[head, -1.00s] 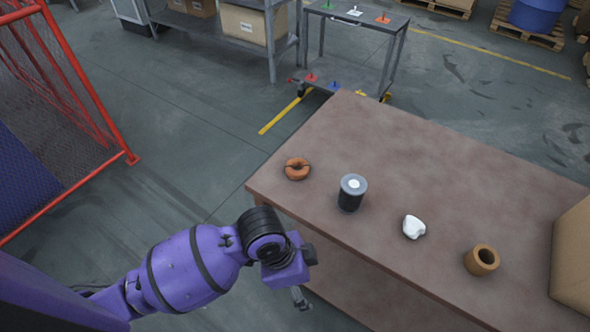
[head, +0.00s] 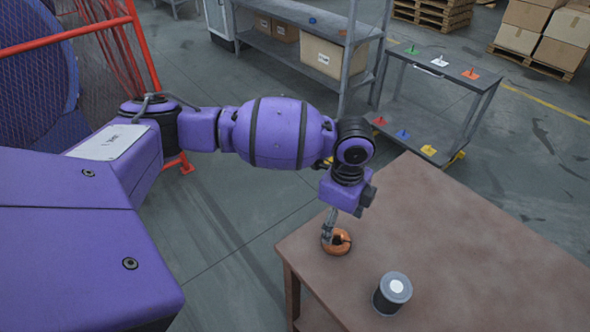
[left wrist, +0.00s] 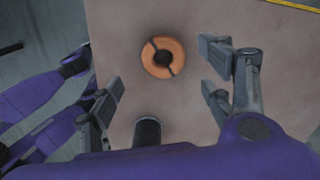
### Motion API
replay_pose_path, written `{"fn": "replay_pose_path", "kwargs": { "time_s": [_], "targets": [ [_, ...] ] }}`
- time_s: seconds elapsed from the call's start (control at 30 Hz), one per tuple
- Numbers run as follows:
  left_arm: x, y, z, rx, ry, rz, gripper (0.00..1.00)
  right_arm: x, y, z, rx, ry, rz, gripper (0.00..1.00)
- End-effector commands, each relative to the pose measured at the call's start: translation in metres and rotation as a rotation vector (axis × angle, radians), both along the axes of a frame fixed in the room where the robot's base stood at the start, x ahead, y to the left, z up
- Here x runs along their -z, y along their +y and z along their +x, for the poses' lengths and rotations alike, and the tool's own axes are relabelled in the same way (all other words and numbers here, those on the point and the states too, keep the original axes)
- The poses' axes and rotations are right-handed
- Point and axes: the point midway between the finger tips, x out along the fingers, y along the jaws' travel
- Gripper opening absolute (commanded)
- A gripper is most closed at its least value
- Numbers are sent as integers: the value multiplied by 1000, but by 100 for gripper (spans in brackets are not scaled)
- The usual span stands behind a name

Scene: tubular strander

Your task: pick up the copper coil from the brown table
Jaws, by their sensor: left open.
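The copper coil (head: 341,246), an orange ring with dark bands, lies flat near the corner of the brown table (head: 450,255). My left gripper (head: 332,222) is over the coil in the head view and hides part of it. In the left wrist view, the coil (left wrist: 150,57) lies ahead of the open jaws (left wrist: 163,80), roughly between the two fingers, with clear space on both sides. Nothing is held. My right gripper is not in view.
A dark spool with a pale top (head: 392,293) stands on the table near the coil; it also shows in the left wrist view (left wrist: 147,132). A grey cart (head: 440,75) and a shelf (head: 300,45) stand behind. A red mesh guard (head: 105,55) is at left.

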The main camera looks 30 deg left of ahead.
Motion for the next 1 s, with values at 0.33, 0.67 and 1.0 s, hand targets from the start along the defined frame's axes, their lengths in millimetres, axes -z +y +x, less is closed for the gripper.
{"fn": "replay_pose_path", "kwargs": {
  "time_s": [0.33, 0.67, 1.0],
  "targets": [
    [29, -1, 1, 1, -1, 1, 73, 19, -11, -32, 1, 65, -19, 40],
    [73, -6, 1, -1, -1, 1, 73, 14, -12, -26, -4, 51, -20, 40],
    [77, -6, 1, 1, -4, 1, 61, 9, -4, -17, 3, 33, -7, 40]
  ]
}}
